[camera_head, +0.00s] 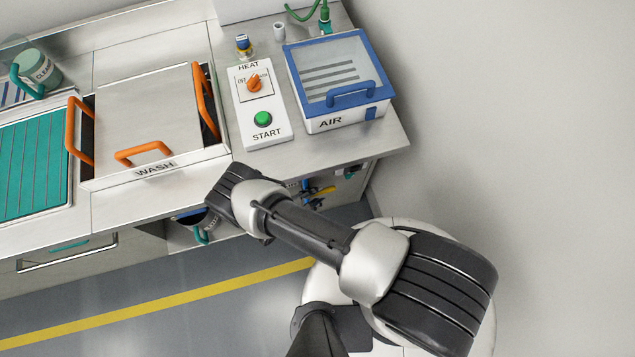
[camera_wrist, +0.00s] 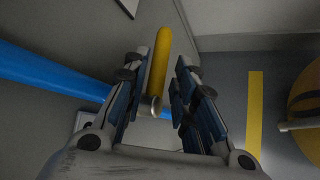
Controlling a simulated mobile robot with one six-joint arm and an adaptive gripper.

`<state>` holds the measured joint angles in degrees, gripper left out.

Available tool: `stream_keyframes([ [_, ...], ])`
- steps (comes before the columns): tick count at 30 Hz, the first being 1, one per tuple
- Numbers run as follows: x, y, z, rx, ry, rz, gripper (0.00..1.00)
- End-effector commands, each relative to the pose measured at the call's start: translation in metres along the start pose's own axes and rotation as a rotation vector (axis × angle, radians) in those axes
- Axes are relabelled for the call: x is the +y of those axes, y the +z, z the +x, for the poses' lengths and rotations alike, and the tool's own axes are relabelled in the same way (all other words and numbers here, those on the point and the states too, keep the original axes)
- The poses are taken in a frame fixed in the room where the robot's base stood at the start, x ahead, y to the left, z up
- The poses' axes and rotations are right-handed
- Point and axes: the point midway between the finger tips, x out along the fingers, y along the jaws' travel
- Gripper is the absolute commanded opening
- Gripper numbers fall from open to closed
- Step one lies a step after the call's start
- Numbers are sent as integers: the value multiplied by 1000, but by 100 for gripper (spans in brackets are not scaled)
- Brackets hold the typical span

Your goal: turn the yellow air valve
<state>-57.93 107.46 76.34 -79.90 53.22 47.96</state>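The yellow air valve handle (camera_wrist: 160,62) shows in the wrist view as a long bar with a metal end. It lies between the two fingers of my gripper (camera_wrist: 160,85), which stand apart with a gap on each side of it. The left finger looks closer to the handle; I cannot tell whether it touches. In the head view a small yellow part (camera_head: 325,190), apparently the valve handle, shows below the counter's front edge.
A blue pipe (camera_wrist: 45,72) runs in from the left in the wrist view. A yellow round object (camera_wrist: 305,95) is at the right. The steel counter (camera_head: 340,150) with the AIR box (camera_head: 335,120) and START panel (camera_head: 262,138) lies above. A wall (camera_head: 510,120) is at the right.

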Motion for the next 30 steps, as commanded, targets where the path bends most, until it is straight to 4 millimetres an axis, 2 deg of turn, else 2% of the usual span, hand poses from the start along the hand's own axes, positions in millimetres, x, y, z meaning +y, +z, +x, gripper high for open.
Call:
stream_keyframes([
  [1,-1,0,8,-2,-2,2,26],
  [6,0,0,20,0,0,1,26],
  [15,0,0,21,0,1,1,26],
  [27,0,0,21,0,1,1,0],
  [30,0,0,21,0,1,1,0],
])
